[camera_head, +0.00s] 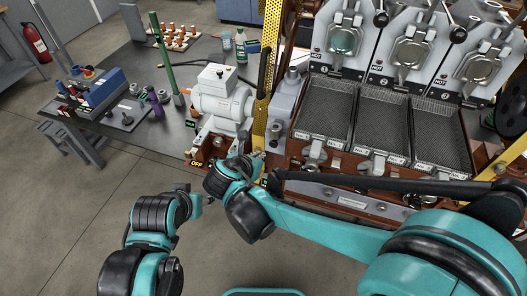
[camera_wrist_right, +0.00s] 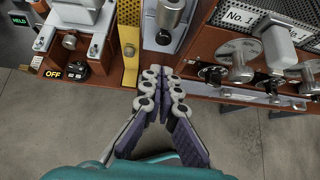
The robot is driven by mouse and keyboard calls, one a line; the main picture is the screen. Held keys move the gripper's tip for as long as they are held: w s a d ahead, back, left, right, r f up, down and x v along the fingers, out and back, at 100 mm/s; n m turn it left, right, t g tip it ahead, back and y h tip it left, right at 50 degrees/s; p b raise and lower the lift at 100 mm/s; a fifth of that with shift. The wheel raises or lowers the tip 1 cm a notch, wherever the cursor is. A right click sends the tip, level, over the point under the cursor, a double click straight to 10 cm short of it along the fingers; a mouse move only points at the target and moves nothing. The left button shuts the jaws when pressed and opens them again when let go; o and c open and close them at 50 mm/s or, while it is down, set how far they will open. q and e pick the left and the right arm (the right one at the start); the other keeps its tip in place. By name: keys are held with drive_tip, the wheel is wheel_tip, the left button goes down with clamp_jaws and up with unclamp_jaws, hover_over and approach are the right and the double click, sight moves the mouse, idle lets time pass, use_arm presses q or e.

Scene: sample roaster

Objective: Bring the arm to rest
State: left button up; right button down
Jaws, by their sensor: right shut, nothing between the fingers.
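My right arm crosses from the lower right. Its gripper (camera_head: 252,162) is in front of the wooden front edge of the roaster bench, near the foot of the yellow perforated post. In the right wrist view the right gripper (camera_wrist_right: 163,76) has its fingers together with nothing between them. The fingertips are close below the post and a grey metal cylinder; I cannot tell whether they touch the bench. My left arm (camera_head: 152,225) is at the lower left over bare floor. Its gripper end (camera_head: 195,200) is small and partly hidden, so its jaws are unclear.
The roaster bench has several mesh trays (camera_head: 380,120) and front knobs (camera_wrist_right: 234,68). A switch marked OFF (camera_wrist_right: 52,73) is left of the yellow post (camera_wrist_right: 128,40). A grey motor (camera_head: 222,100) stands behind my right gripper. A dark table (camera_head: 130,60) is at left. Floor (camera_head: 60,220) is clear at lower left.

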drive_tip(key=shift+v, duration=1.15)
drive_tip(key=shift+r, duration=0.1)
drive_tip(key=s+d+m+g+y, duration=0.1)
drive_tip(key=s+d+m, duration=0.5)
drive_tip(key=d+m, duration=0.4)
drive_tip(key=s+d+m+g+y, duration=0.1)
drive_tip(key=s+d+m, duration=0.6)
drive_tip(key=m, duration=1.4)
drive_tip(key=d+y, duration=0.1)
drive_tip(key=d, duration=0.2)
drive_tip(key=shift+d+f+m+g+y, duration=0.2)
drive_tip(key=shift+m+g+y, duration=0.1)
